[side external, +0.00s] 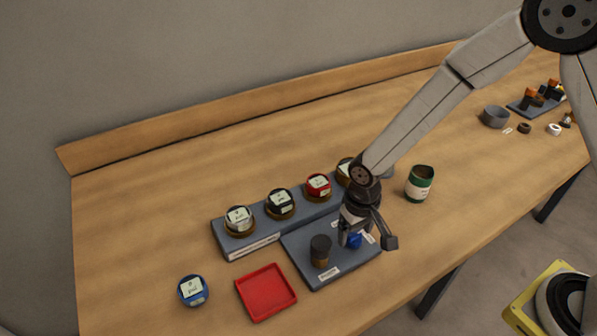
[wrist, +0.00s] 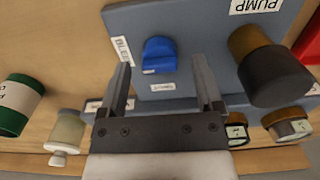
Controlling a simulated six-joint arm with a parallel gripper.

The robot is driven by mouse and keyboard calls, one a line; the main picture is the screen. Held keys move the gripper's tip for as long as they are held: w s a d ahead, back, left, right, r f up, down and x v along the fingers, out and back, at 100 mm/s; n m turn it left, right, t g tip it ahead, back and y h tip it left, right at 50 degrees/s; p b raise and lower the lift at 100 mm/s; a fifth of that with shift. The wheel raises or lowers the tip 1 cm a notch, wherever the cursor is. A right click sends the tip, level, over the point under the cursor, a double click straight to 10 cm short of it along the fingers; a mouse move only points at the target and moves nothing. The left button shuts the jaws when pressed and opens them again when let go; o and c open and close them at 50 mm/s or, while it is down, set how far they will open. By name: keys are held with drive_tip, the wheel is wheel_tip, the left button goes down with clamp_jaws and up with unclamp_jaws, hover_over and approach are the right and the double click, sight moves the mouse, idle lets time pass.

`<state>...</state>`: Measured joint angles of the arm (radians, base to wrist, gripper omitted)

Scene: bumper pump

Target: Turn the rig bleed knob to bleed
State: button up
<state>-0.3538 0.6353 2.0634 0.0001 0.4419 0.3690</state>
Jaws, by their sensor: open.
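The bleed knob is a blue knob (wrist: 159,50) on a grey rig plate (wrist: 195,20). In the wrist view, a "BLEED" label (wrist: 122,50) stands at its left and another small label (wrist: 162,87) lies below it. A small pale mark shows on the knob's lower left edge, towards the lower label. In the side view the knob (side external: 354,241) is partly hidden by my gripper (side external: 366,241). My gripper (wrist: 160,64) is open and empty, its fingers left and right of the knob in the wrist view.
A dark pump knob (side external: 320,250) stands on the same plate. Several labelled round pots (side external: 280,203) sit in a rack behind. A red tray (side external: 266,293), a blue-lidded pot (side external: 193,291) and a green can (side external: 419,184) stand around. The far left of the table is clear.

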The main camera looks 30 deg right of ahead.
sight(360, 233)
drive_tip(key=shift+r, duration=3.25)
drive_tip(key=shift+s+d+r, duration=0.1)
drive_tip(key=shift+d+r, duration=0.1)
drive_tip(key=shift+d, duration=0.3)
drive_tip(key=s+d+r+t, duration=0.2)
drive_tip(key=s+d+r, duration=0.2)
drive_tip(key=s+d, duration=0.3)
drive_tip(key=d, duration=0.5)
drive_tip(key=shift+s+d+t, duration=0.15)
drive_tip(key=shift+s+t, duration=0.15)
drive_tip(key=shift+s, duration=0.05)
